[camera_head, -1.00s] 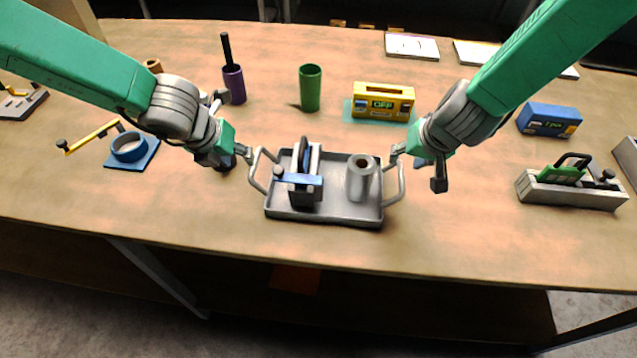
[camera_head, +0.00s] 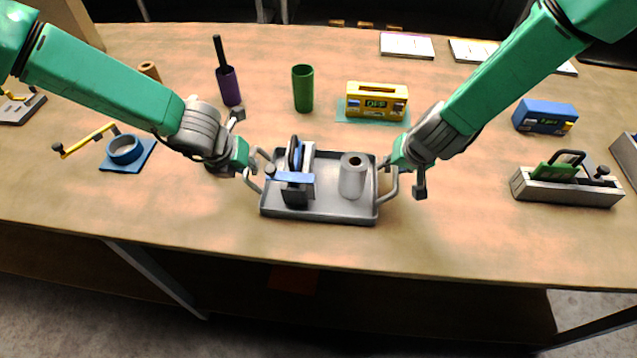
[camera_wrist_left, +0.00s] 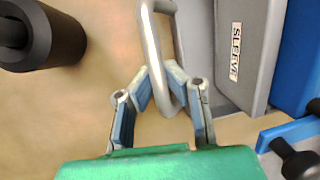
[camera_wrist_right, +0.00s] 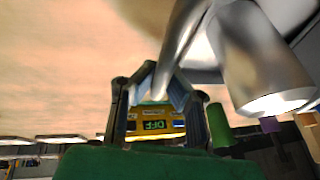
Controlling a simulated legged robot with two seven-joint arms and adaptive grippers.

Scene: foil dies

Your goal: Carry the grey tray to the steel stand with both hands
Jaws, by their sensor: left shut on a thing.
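The grey tray (camera_head: 335,212) rests on the wooden table near its front edge, with a looped handle at each end. In it stand a grey and black fixture with a blue bar (camera_head: 296,180) and a silver cylinder (camera_head: 352,178). My left gripper (camera_head: 254,172) is shut on the tray's left handle, which also shows between the fingers in the left wrist view (camera_wrist_left: 152,45). My right gripper (camera_head: 392,174) has its fingers on either side of the right handle (camera_wrist_right: 178,45); whether they grip it is unclear. I cannot make out the steel stand.
Behind the tray stand a green cup (camera_head: 302,88), a yellow box marked OFF (camera_head: 377,88) and a purple holder (camera_head: 229,88). A blue ring on a plate (camera_head: 126,150) lies left; a grey box with a green part (camera_head: 567,190) lies right. Table beside the tray is mostly clear.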

